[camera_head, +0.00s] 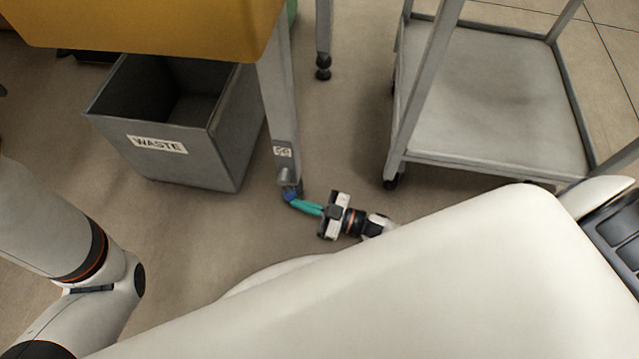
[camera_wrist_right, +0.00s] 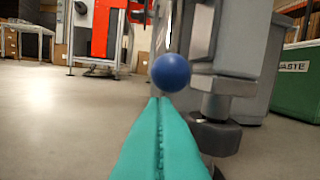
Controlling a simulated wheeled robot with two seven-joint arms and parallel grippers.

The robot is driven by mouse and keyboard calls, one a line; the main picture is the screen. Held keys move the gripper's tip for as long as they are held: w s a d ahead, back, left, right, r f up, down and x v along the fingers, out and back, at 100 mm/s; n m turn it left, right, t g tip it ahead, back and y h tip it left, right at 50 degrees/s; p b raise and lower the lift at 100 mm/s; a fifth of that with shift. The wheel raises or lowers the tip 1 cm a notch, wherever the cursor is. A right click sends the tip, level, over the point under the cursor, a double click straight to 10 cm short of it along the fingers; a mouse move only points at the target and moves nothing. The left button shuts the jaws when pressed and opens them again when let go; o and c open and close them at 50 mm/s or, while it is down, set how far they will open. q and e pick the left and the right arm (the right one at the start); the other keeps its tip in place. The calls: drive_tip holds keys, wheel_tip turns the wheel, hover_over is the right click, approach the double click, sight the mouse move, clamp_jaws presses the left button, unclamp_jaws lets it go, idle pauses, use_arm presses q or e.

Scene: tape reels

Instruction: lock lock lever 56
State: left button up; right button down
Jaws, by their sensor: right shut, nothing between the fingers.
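The lock lever ends in a blue ball knob (camera_head: 290,196) low at the foot of the table leg (camera_head: 276,100). The leg carries a small label (camera_head: 282,152), too small to read surely. My right gripper (camera_head: 297,203) has teal fingers pressed together, empty, with the tips right at the knob. In the right wrist view the blue knob (camera_wrist_right: 170,72) stands just beyond and slightly right of the fingertips (camera_wrist_right: 159,100); I cannot tell whether they touch. The lever's rod is mostly hidden. My left arm shows at the left, its gripper out of view.
A grey waste bin (camera_head: 205,140) stands left of the leg, under the yellow-topped table (camera_head: 150,25). A grey cart (camera_head: 490,100) stands at the right. The wrist view shows a caster (camera_wrist_right: 216,135) right of the fingers and a green waste bin (camera_wrist_right: 297,90).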

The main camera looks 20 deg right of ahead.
drive_tip(key=p+v, duration=0.2)
drive_tip(key=v, duration=0.8)
drive_tip(key=shift+s+d, duration=0.2)
drive_tip(key=shift+d, duration=0.05)
drive_tip(key=shift+s+d, duration=0.25)
drive_tip(key=shift+d, duration=0.05)
